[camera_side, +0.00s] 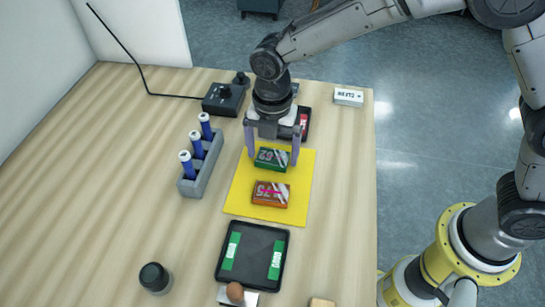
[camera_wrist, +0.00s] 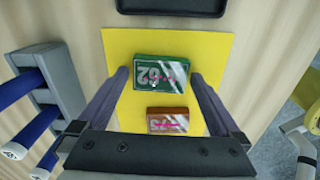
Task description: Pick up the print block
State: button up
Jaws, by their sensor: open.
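Two flat printed blocks lie on a yellow mat (camera_side: 238,190); I cannot tell which one the task means. The green block (camera_side: 272,159) has pale number markings and also shows in the wrist view (camera_wrist: 163,74). The orange block (camera_side: 270,194) has a pink streak and lies nearer the side camera; in the wrist view (camera_wrist: 167,121) it is below the green one. My gripper (camera_side: 273,154) is open and empty, pointing down over the green block. In the wrist view its fingertips (camera_wrist: 160,73) stand left and right of that block, with gaps on both sides.
A grey rack (camera_side: 203,165) holds blue tubes left of the mat. A black tray (camera_side: 253,254) with green strips lies in front. Another dark tray (camera_side: 306,124) is behind my gripper. A black control box (camera_side: 224,99), a white label block (camera_side: 348,97) and a dark knob (camera_side: 154,277) stand around.

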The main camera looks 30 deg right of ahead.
jog(key=shift+f, duration=0.2)
jog(key=c, duration=1.1)
jog(key=shift+r, duration=0.1)
